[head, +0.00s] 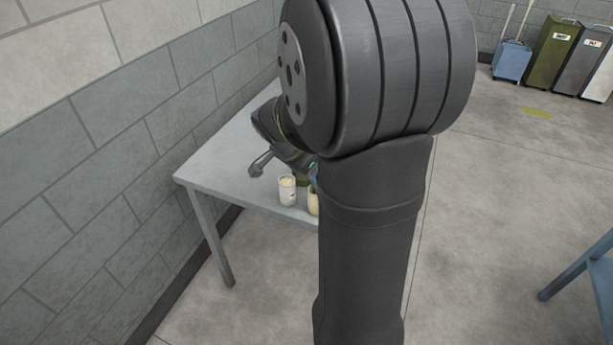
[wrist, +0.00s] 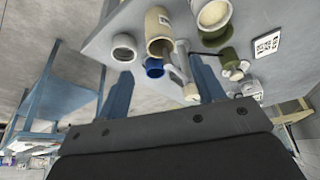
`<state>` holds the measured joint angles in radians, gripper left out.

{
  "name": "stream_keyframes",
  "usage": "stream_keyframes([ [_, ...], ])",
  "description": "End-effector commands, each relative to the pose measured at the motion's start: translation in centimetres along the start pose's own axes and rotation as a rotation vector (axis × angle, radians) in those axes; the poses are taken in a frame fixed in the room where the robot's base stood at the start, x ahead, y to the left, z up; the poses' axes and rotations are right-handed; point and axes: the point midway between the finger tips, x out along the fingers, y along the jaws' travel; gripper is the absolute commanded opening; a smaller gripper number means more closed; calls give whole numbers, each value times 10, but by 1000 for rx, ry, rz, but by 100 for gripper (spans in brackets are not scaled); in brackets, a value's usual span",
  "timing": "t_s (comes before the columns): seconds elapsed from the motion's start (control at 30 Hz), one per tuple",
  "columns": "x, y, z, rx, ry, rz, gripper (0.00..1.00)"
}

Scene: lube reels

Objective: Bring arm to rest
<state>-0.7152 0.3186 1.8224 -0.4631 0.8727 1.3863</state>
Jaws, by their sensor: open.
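My gripper (wrist: 160,66) is open in the wrist view, its two blue-grey fingers spread apart. Nothing is clamped between them; several items show beyond the gap. In the head view my own arm hides most of the gripper, which is over or beside the grey table (head: 225,165). The wrist view shows a beige cylinder (wrist: 158,28), a blue round piece (wrist: 154,68), a white ring-like part (wrist: 124,48), a pale handled item (wrist: 182,66), a white tub (wrist: 214,15) and green parts (wrist: 215,38) on the tabletop.
A pale jar (head: 287,190) stands near the table's front edge, with another (head: 313,203) partly hidden by my arm. A block wall (head: 110,150) runs along the left. Bins (head: 552,55) stand far right. A blue frame (head: 580,270) is at lower right; open floor lies between.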

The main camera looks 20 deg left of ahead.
Motion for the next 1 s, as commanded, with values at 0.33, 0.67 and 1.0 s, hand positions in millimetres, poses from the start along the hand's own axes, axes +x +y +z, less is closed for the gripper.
stream_keyframes([
  [0.33, 4, 0, 0, 0, 0, 2, 62],
  [0.67, 54, 1, 1, -1, -2, 6, 62],
  [1.0, 110, 1, 0, -1, -2, 4, 62],
])
